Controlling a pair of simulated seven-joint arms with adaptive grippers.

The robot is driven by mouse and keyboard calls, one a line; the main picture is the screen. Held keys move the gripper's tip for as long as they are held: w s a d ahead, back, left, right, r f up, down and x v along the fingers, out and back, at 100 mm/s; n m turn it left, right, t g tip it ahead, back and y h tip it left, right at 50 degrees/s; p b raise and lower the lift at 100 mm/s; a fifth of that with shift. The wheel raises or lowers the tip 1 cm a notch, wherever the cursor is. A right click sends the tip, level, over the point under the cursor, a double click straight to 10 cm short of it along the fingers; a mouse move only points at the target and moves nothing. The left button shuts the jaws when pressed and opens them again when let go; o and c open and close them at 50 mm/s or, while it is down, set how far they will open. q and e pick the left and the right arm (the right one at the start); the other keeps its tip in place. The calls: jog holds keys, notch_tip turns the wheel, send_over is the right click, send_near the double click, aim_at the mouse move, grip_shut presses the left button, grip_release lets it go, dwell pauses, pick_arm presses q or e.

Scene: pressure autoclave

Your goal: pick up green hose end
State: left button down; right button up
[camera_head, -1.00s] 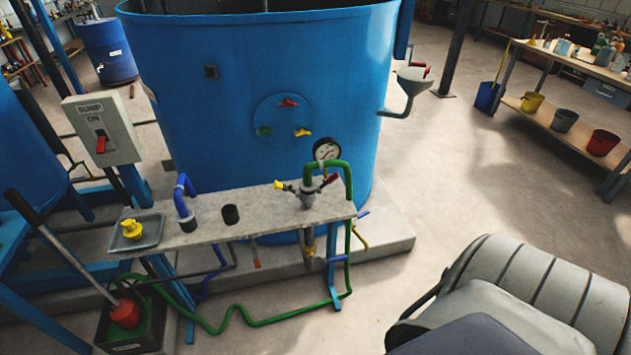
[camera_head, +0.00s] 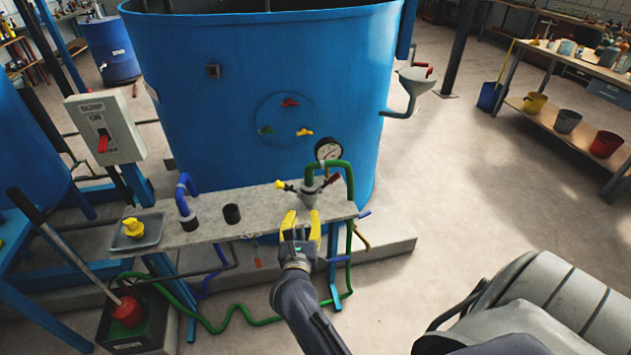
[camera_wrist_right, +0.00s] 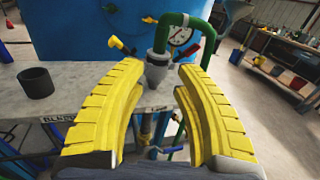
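The green hose (camera_head: 346,177) rises beside the shelf and bends over at the top. Its end sits on the grey fitting (camera_head: 309,195) on the shelf, below the pressure gauge. In the right wrist view the green hose end (camera_wrist_right: 162,42) stands on the grey fitting (camera_wrist_right: 156,70), beyond the fingertips. My right gripper (camera_head: 301,218) has yellow fingers and is at the shelf's front edge, just short of the fitting. Its fingers are apart with nothing between them, as the right wrist view (camera_wrist_right: 158,78) shows. My left gripper is not in view.
The stone shelf (camera_head: 262,212) also holds a black cup (camera_head: 232,214), a blue hose (camera_head: 183,195) and a tray (camera_head: 153,240) with a yellow part. The pressure gauge (camera_head: 328,150) and yellow and red handles stand close around the fitting. The large blue tank (camera_head: 220,110) is behind.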

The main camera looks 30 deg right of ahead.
aim_at(309, 182)
jog(key=shift+m, duration=0.4)
jog(key=x, duration=1.1)
jog(key=f+x, duration=0.1)
jog(key=x, duration=0.5)
jog(key=shift+d, duration=0.4)
jog(key=shift+o, duration=0.2)
grip_shut()
